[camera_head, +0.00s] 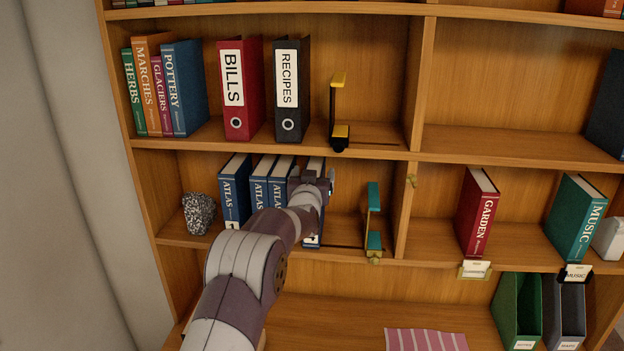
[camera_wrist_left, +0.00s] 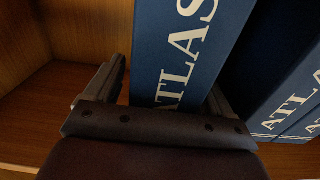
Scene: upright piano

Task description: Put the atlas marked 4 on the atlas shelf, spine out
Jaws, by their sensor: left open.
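A blue atlas (camera_head: 314,165) stands upright on the middle-left shelf (camera_head: 345,243), spine out, at the right end of a row of atlases. My left gripper (camera_head: 318,184) is at this atlas and hides most of its spine, including any number. In the left wrist view the open fingers (camera_wrist_left: 163,92) lie on either side of the atlas spine (camera_wrist_left: 182,50), with a gap at the left finger. Several other blue atlases (camera_head: 234,190) stand to its left in the head view, with a gap between. I cannot read which is marked 4. My right gripper is not in view.
A teal bookend (camera_head: 374,215) stands right of the atlases, with bare shelf between. A grey speckled stone (camera_head: 198,213) sits at the shelf's left end. Above are binders (camera_head: 240,90) and a yellow bookend (camera_head: 338,110). A divider (camera_head: 411,150) separates the red GARDEN book (camera_head: 478,210).

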